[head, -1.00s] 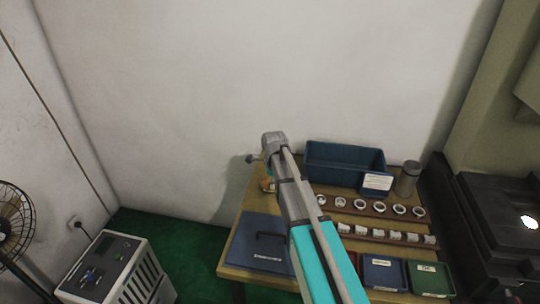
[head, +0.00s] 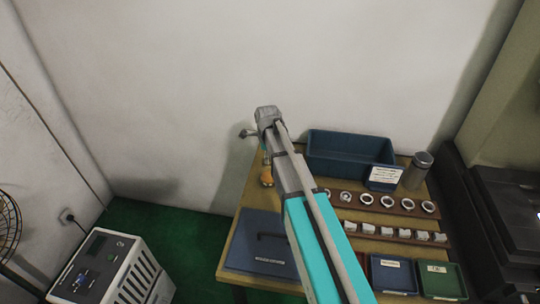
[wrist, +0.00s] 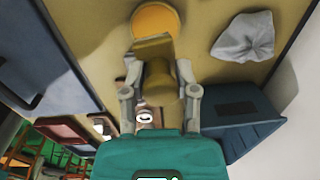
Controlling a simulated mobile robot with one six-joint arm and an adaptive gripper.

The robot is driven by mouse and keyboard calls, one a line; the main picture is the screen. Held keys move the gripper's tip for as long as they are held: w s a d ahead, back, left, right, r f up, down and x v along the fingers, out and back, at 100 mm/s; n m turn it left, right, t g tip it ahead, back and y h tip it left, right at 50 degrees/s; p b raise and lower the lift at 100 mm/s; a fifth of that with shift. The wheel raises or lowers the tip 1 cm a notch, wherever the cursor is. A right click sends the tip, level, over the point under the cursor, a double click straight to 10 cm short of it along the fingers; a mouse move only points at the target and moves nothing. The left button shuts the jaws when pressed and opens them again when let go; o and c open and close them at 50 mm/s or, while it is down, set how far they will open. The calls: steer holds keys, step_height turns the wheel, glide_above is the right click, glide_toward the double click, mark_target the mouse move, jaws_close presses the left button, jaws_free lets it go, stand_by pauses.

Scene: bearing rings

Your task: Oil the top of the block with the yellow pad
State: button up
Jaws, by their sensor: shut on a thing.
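My gripper (wrist: 158,92) is shut on a brownish-yellow thing (wrist: 158,82) with a rounded body; its kind is unclear. A tan, flat-sided shape (wrist: 150,47) shows just beyond it; I cannot tell whether it is part of the held thing or a separate block. A round yellow-orange pad (wrist: 155,20) lies on the table beyond the fingertips in the wrist view. In the head view my arm hides most of the gripper; an amber thing (head: 267,176) shows beside the arm, over the table's left part. No block is clearly visible.
A blue bin (head: 340,150) stands at the table's back, with a grey canister (head: 417,170) to its right. A grey cloth (wrist: 243,38) lies near the bin. Rows of rings and white blocks (head: 400,234) fill the right side.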

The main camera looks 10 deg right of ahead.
steer(key=shift+d+f, duration=0.1)
steer(key=shift+f+b, duration=2.9)
steer(key=shift+b, duration=0.1)
steer(key=shift+s+f+b, duration=0.1)
steer(key=shift+f+b, duration=0.4)
steer(key=shift+b, duration=0.05)
stand_by(0.9)
steer(key=shift+r, duration=0.1)
steer(key=shift+r+p, duration=3.45)
steer(key=shift+p, duration=0.1)
step_height(320, 180, up, 6)
steer(key=r+p, duration=0.1)
steer(key=p, duration=0.6)
glide_above(269, 176)
steer(key=shift+f, duration=0.25)
steer(key=shift+b, duration=0.3)
